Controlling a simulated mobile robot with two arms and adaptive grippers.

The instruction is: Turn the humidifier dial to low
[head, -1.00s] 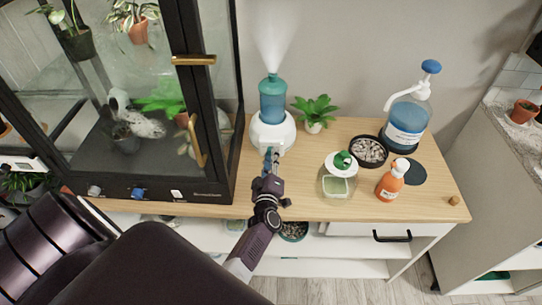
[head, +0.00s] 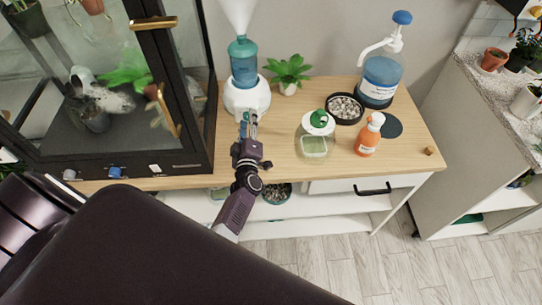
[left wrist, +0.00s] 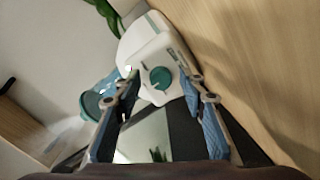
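The humidifier (head: 246,96) stands on the wooden top beside the glass cabinet, with a white base, a teal-blue tank (head: 243,62) and white mist rising from it. Its round teal dial (left wrist: 161,78) shows on the white front in the left wrist view; its markings are too small to read. My left gripper (head: 247,120) is just in front of the base. In the left wrist view the gripper (left wrist: 165,88) is open, its blue-padded fingers apart on either side of the dial with nothing between them. I cannot tell whether a finger touches it. My right gripper is out of view.
The black-framed glass cabinet (head: 190,80) stands close on the left. To the right are a small plant (head: 288,70), a green-lidded jar (head: 315,145), a pebble dish (head: 345,107), an orange bottle (head: 368,138) and a large pump bottle (head: 382,78).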

